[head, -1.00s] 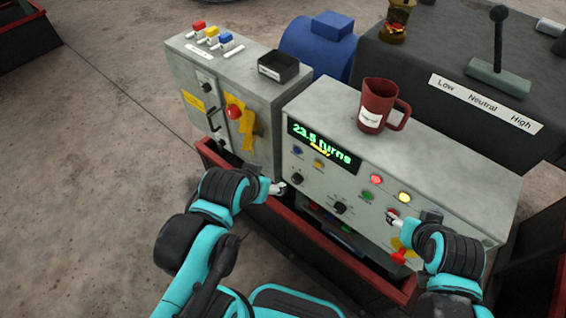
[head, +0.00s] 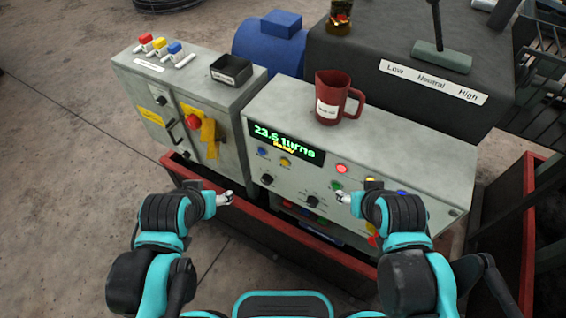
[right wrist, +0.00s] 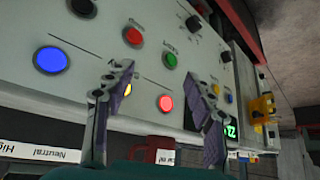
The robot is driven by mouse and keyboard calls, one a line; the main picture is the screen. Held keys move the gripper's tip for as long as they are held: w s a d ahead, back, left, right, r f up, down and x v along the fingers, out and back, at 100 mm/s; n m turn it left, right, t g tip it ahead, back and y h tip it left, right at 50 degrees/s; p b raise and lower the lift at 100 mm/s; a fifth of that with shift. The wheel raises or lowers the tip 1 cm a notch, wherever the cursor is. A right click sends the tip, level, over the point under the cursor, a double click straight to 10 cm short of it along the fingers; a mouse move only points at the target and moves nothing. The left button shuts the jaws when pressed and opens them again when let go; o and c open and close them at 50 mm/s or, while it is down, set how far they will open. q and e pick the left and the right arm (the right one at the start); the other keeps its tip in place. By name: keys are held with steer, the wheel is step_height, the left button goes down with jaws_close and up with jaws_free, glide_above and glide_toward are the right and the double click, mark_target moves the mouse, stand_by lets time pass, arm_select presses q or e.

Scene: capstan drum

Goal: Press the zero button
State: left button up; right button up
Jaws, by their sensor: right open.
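The grey control panel (head: 400,168) has a green-lit display (head: 287,140) reading about "23.5 turns". Its buttons carry labels too small to read, so I cannot tell which is zero. A blue button (head: 262,151) and a yellow one (head: 285,162) sit under the display. My right gripper (head: 343,198) is in front of the panel's right part. In the right wrist view it is open (right wrist: 160,92) and empty, with a lit red lamp (right wrist: 165,102) and a green button (right wrist: 170,60) seen between its fingers. A large blue button (right wrist: 50,60) is left of them. My left gripper (head: 228,197) is by the panel's left end; its jaw is too small to judge.
A red mug (head: 332,95) stands on the panel's top. A grey cabinet (head: 200,100) with a black tray (head: 231,70) is at left. A red rail (head: 265,222) runs along the front. A black lever (head: 437,25) stands at back right.

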jaws_close()
stand_by(1.3)
